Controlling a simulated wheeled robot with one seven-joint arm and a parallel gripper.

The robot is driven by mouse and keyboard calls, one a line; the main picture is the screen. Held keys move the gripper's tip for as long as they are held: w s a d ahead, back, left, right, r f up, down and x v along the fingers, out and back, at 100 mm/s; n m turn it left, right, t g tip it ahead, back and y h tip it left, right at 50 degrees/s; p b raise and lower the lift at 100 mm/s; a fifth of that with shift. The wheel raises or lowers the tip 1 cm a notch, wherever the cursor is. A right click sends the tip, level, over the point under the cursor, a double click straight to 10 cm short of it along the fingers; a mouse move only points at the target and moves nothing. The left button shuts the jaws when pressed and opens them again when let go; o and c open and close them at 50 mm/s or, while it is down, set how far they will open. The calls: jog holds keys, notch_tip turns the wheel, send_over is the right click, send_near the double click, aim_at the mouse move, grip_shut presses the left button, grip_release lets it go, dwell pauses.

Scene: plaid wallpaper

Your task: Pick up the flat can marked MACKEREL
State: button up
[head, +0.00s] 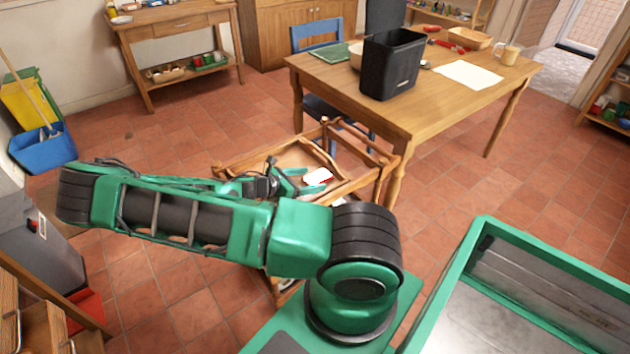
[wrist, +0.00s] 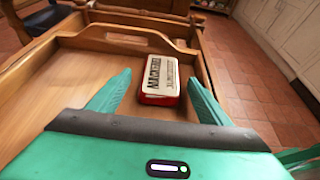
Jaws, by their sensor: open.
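The flat can marked MACKEREL (wrist: 160,78) has a white top with black lettering and a red side. In the wrist view it lies flat on a wooden tray-like top (wrist: 45,95), near its right edge. In the head view the can (head: 318,177) shows white with a little red. My gripper (wrist: 155,92) is open, with one green finger on each side of the can's near end. I cannot tell whether the fingers touch it. In the head view my gripper (head: 300,181) is at the can, partly hidden behind my arm.
The wooden cart (head: 377,162) has raised rails and a raised handle end beyond the can. A table (head: 430,105) behind it bears a black bin (head: 391,65). A blue chair (head: 317,36) stands behind. Tiled floor (head: 200,120) is open to the left.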

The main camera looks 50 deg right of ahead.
jog(key=c, duration=1.2)
jog(key=shift+r, duration=0.15)
